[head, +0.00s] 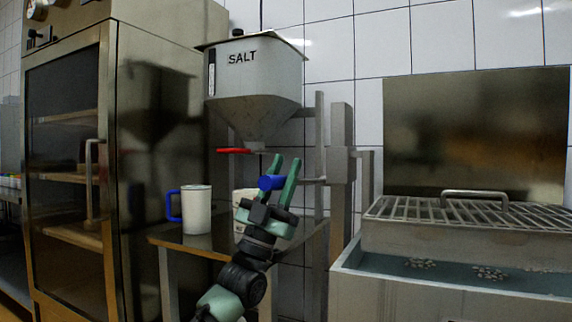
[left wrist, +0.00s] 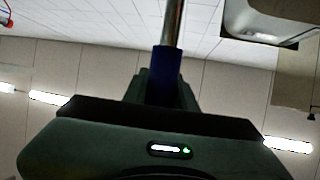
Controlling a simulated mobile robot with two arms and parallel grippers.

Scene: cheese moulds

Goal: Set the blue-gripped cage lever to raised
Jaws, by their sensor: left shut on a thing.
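The cage lever has a blue grip (head: 271,182) at its left end. Its thin metal rod (head: 312,181) runs right, about level, to a grey upright post (head: 341,200). My left gripper (head: 287,160) reaches up from below and is shut on the blue grip. The left wrist view shows the blue grip (left wrist: 166,72) between the fingers, with the metal rod (left wrist: 172,22) extending beyond it. The wire cage (head: 430,209) with a handle sits at the top of the brine tank (head: 450,307) on the right. My right gripper is not in view.
A salt hopper (head: 255,75) with a red handle (head: 233,151) hangs above my gripper. A white mug (head: 197,210) with a blue handle and another pale container (head: 242,203) stand on a small table (head: 185,243). A tall cabinet (head: 70,150) stands left.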

